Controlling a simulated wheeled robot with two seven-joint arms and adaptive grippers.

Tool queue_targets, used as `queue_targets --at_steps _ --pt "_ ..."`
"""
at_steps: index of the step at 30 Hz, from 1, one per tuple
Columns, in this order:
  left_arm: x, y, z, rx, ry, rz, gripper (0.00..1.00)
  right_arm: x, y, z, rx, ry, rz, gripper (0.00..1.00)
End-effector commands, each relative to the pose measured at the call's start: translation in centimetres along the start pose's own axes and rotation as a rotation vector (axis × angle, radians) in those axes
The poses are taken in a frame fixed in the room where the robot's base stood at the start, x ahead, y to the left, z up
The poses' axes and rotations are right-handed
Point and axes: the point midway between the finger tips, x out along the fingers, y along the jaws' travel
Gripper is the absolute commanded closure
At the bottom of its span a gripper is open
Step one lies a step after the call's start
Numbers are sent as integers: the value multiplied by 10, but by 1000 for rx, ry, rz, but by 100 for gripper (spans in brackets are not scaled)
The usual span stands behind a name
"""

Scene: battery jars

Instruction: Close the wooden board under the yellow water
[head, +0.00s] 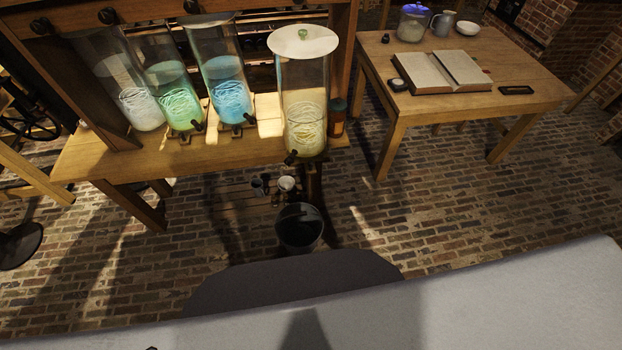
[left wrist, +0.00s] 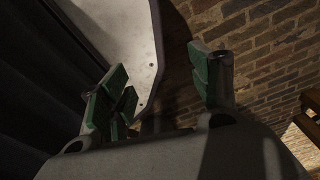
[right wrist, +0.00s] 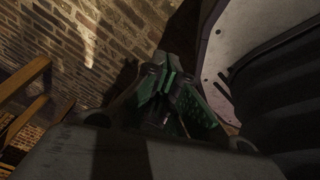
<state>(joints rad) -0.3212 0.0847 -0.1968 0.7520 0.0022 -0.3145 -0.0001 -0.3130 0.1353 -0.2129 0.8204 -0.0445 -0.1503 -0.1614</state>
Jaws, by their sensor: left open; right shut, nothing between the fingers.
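The jar of yellow water (head: 304,105) stands at the right end of a wooden shelf (head: 215,155) in the head view, with a white lid and a dark tap low at its front. I cannot make out a separate wooden board under it or whether one is open. My left gripper (left wrist: 160,90) is open and empty in the left wrist view, its green-padded fingers wide apart above the brick floor. My right gripper (right wrist: 172,95) is shut and empty in the right wrist view. Neither gripper shows in the head view.
Several jars stand left of the yellow one, including a green jar (head: 176,95) and a blue jar (head: 228,85). A dark bucket (head: 299,230) and small cups are below the shelf. A wooden table (head: 460,103) with an open book (head: 440,70) stands at the right.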

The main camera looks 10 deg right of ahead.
Motion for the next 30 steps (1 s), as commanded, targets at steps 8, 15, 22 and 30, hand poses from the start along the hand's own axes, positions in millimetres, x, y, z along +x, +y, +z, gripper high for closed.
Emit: queue_targets --at_steps 8,15,22,30 --pt "23 0 -31 -3 16 0 38 16 40 -81 -212 194 82 100" --pt "35 0 -55 -5 28 1 38 10 67 -151 -395 353 168 100" --pt "43 0 -79 -6 39 1 38 -8 83 -214 -570 497 264 100" --pt "50 1 -104 -8 52 2 38 -41 91 -282 -769 660 394 100"
